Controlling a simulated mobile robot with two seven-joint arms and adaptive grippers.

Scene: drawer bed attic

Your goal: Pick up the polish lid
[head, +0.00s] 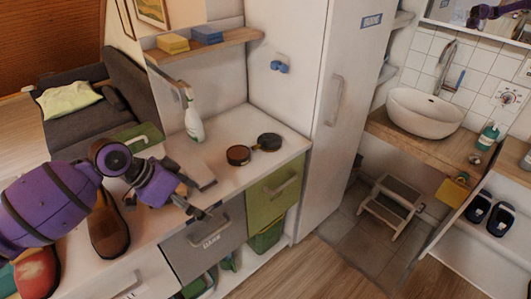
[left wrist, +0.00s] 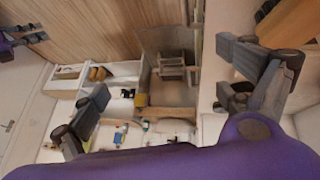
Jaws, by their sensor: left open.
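A round tin with brown polish (head: 238,155) sits on the white counter. Beside it, to the right, is a dark round disc that looks like the polish lid (head: 268,142). My left gripper (head: 200,194) is open and empty at the counter's front edge, left of and nearer than the tin. Its two spread fingers also show in the left wrist view (left wrist: 163,68), with nothing between them; I cannot make out the lid there. A purple arm part with grey fingers, apparently my right gripper (left wrist: 34,34), shows small at that view's upper left; its opening is unclear.
A white spray bottle (head: 193,120) stands at the back of the counter. Brown shoe (head: 108,238) and red shoe (head: 38,274) are near my left arm. A tall white cabinet (head: 340,75) bounds the counter's right side.

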